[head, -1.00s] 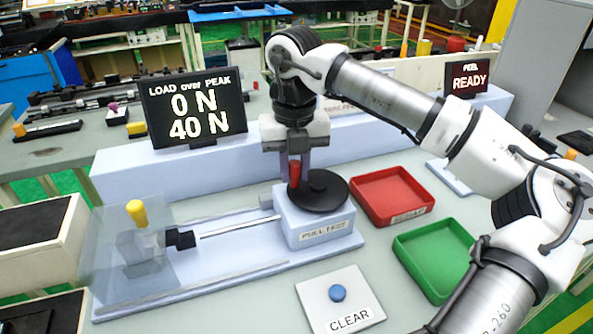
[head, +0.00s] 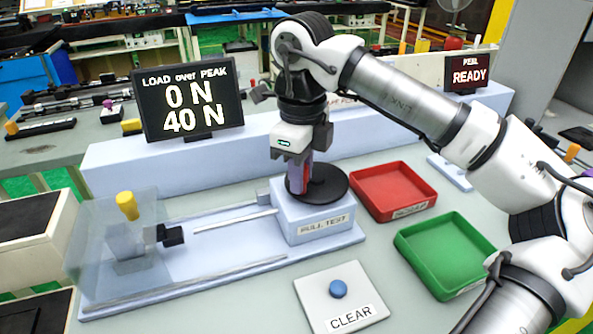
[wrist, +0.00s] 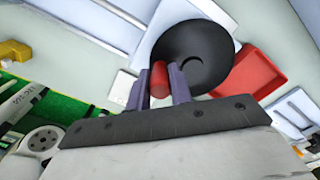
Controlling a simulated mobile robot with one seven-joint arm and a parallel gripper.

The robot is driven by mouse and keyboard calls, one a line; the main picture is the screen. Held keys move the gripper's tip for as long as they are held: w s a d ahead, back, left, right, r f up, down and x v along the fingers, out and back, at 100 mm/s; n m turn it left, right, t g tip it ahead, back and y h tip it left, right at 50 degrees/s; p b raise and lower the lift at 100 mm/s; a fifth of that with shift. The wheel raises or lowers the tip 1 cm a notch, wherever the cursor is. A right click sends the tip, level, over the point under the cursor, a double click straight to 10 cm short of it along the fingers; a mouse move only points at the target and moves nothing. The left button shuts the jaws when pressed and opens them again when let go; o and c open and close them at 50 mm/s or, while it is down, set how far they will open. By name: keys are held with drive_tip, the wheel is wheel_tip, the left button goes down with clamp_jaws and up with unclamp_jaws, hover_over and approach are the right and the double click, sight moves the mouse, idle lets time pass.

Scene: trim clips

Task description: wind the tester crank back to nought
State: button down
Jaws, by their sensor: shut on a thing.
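The tester crank is a black disc (head: 328,184) with a red upright handle (head: 307,172), on the block labelled PULL TEST (head: 318,226). My gripper (head: 298,180) is shut on the red handle from above. In the wrist view the red handle (wrist: 159,80) sits between the two fingers (wrist: 160,88), with the black disc (wrist: 190,55) beyond it. The load display (head: 190,104) reads 0 N over 40 N. Part of the disc and handle is hidden by my gripper in the head view.
A clear guard (head: 85,255) covers a yellow-topped clamp (head: 127,206) at the left. A red tray (head: 395,215) and a green tray (head: 430,285) stand right of the tester. The CLEAR pad (head: 370,298) has a blue button (head: 338,289). A second display (head: 470,76) reads READY.

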sight(327, 194)
drive_tip(key=n, duration=0.1)
drive_tip(key=d+n, duration=0.1)
drive_tip(key=n, duration=0.1)
drive_tip(key=shift+s+d+n+b, duration=0.1)
drive_tip(key=shift+s+n+b, duration=0.2)
drive_tip(key=shift+s+b, duration=0.05)
drive_tip(key=n, duration=0.1)
drive_tip(key=d+n, duration=0.1)
drive_tip(key=shift+s+n, duration=0.15)
drive_tip(key=shift+n, duration=0.25)
drive_tip(key=d+n, duration=0.1)
drive_tip(key=n, duration=0.2)
drive_tip(key=shift+d, duration=0.15)
drive_tip(key=shift+d+n, duration=0.25)
drive_tip(key=shift+n, duration=0.4)
drive_tip(key=shift+d+n, duration=0.2)
drive_tip(key=shift+n, duration=0.45)
drive_tip(key=shift+w, duration=0.2)
drive_tip(key=c, duration=1.3)
unclamp_jaws()
drive_tip(key=shift+o, duration=0.2)
drive_tip(key=shift+r, duration=0.1)
